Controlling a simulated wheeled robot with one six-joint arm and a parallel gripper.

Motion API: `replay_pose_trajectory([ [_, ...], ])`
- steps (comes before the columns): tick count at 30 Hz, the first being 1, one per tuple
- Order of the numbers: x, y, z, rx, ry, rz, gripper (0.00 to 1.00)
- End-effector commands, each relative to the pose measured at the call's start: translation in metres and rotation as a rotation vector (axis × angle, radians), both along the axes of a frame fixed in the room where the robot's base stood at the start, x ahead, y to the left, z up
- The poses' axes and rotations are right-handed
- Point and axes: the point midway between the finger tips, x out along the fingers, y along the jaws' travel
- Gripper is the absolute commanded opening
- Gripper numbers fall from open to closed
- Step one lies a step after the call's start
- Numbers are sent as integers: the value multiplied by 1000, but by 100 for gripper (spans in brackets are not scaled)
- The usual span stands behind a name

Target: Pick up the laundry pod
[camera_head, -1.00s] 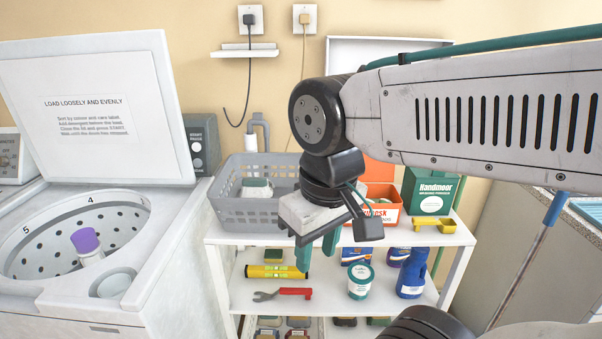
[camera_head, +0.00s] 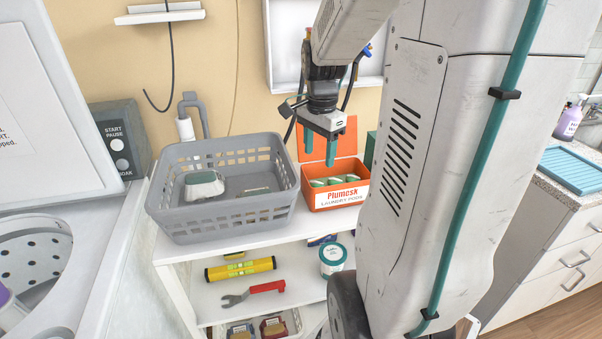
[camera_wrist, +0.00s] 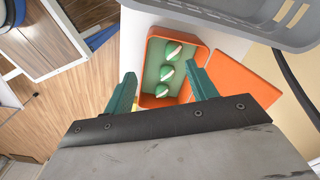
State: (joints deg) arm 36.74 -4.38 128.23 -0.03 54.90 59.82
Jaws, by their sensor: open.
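Green-and-white laundry pods (camera_head: 334,182) lie in an open orange box labelled "Plumesk laundry pods" (camera_head: 337,198) on the top shelf. In the wrist view three pods (camera_wrist: 166,73) sit in a row on the green inside of the box (camera_wrist: 154,102). My gripper (camera_head: 320,160) has two teal fingers pointing down above the box, spread apart and empty. In the wrist view the fingers (camera_wrist: 163,85) frame the lower part of the box, with the nearest pod between them. The gap between fingertips and pods is hard to judge.
A grey basket (camera_head: 222,225) holding a green-and-white item (camera_head: 204,184) stands left of the box. The box's raised orange lid (camera_head: 330,140) is close behind my fingers. A green box is partly hidden behind my arm. A washer stands far left.

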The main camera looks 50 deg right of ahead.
Motion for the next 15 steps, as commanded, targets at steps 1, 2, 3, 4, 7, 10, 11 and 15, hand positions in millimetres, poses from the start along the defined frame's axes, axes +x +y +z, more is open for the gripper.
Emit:
replay_pose_trajectory([
  [1,-1,-23,-12,8,9,-109,57],
  [2,-1,-33,-17,10,10,-163,57],
  [3,-1,-44,-22,13,12,-227,57],
  [4,-2,-51,-26,13,14,-267,57],
  [7,-3,-67,-35,16,14,-355,57],
  [10,-4,-72,-44,18,17,-387,57],
  [11,-4,-72,-48,18,17,-390,57],
  [15,-3,-70,-64,18,17,-386,57],
])
